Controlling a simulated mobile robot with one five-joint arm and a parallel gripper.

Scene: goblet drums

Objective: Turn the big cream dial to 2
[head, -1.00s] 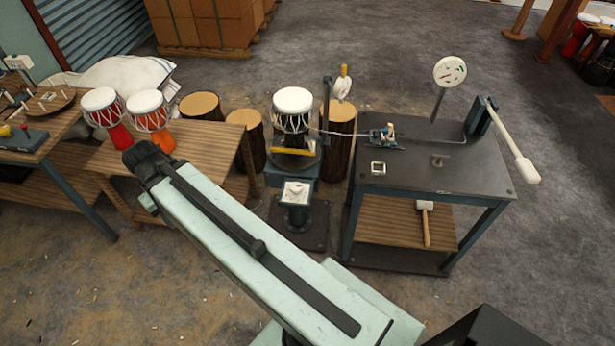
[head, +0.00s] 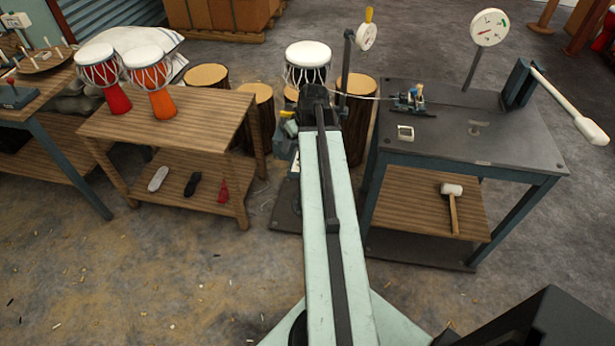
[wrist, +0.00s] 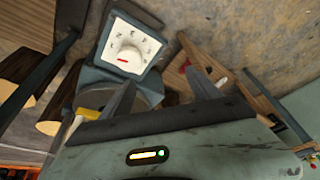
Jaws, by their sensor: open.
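The cream dial (wrist: 131,56) sits on a white square plate (wrist: 118,36) on a blue-grey housing, upper left in the wrist view. A red mark shows on the knob's lower-left part. Small dark marks surround it, too small to read surely. My gripper (wrist: 160,82) is open and empty, its two dark fingers apart. The dial lies beyond the left finger, apart from it. In the head view my arm hides the dial and the gripper's fingers. The white-topped drum (head: 307,56) stands above the arm's end.
A wooden bench (head: 170,125) with red and orange drums is on the left. A dark metal table (head: 455,140) with a gauge (head: 489,27) and white-handled lever (head: 568,105) is on the right. Log stumps (head: 206,76) stand behind.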

